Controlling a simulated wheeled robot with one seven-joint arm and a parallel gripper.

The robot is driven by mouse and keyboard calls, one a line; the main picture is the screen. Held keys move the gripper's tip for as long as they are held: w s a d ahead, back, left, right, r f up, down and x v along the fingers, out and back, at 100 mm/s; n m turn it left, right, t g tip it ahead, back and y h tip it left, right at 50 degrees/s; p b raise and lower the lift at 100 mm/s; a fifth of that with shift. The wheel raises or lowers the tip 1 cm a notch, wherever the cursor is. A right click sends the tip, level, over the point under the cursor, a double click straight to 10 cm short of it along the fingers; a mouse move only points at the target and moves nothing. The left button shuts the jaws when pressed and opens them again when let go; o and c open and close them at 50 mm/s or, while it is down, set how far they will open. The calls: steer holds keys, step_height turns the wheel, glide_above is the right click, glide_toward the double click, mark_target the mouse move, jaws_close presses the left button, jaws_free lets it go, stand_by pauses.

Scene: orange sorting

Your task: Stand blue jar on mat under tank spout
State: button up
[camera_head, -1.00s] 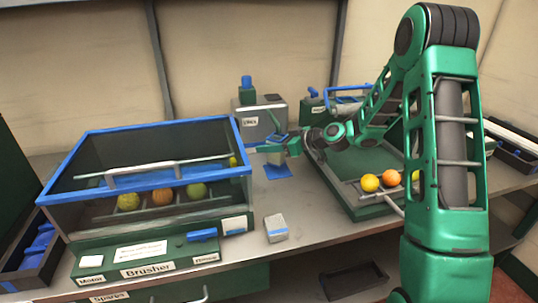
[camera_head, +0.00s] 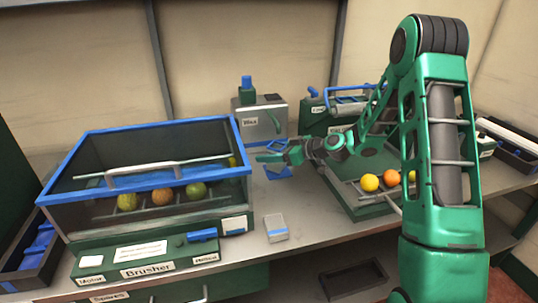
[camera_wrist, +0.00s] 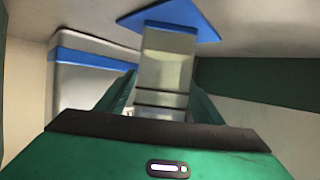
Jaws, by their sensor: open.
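The blue mat (camera_head: 279,173) lies on the bench below the front of the wax tank (camera_head: 252,122), a grey box with a blue cap. My gripper (camera_head: 264,157) is open just above the mat and points left. In the head view its fingers hide most of the jar; a blue rim (camera_head: 276,146) shows behind them. In the wrist view the picture looks upside down. The pale jar (camera_wrist: 167,62) stands between or just ahead of my open fingers (camera_wrist: 160,105), with its base against the blue mat (camera_wrist: 200,22). The spout is hard to make out.
The brusher (camera_head: 148,262), with a blue-rimmed clear cover and several fruits inside, stands close on the left. A small grey block (camera_head: 275,226) with a blue stripe lies in front of the mat. A green tray (camera_head: 372,212) with oranges is on the right.

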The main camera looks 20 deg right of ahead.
steer(key=v, duration=1.1)
steer(key=shift+s, duration=0.2)
steer(key=shift+s+d, duration=0.1)
steer(key=shift+d, duration=0.05)
steer(key=s+d+r+m+g+h, duration=0.1)
steer(key=s+d+m+g+h, duration=0.2)
steer(key=s, duration=1.1)
steer(key=s+d+r+m+g+h, duration=0.1)
steer(key=s+d+m+g+h, duration=0.2)
steer(key=s+m, duration=0.4)
steer(key=s+d+r+m+g+h, duration=0.2)
steer(key=s+d+m, duration=0.3)
steer(key=s, duration=1.5)
steer(key=shift+s+g+h, duration=0.3)
steer(key=shift+g+h, duration=0.3)
steer(key=shift+g, duration=0.2)
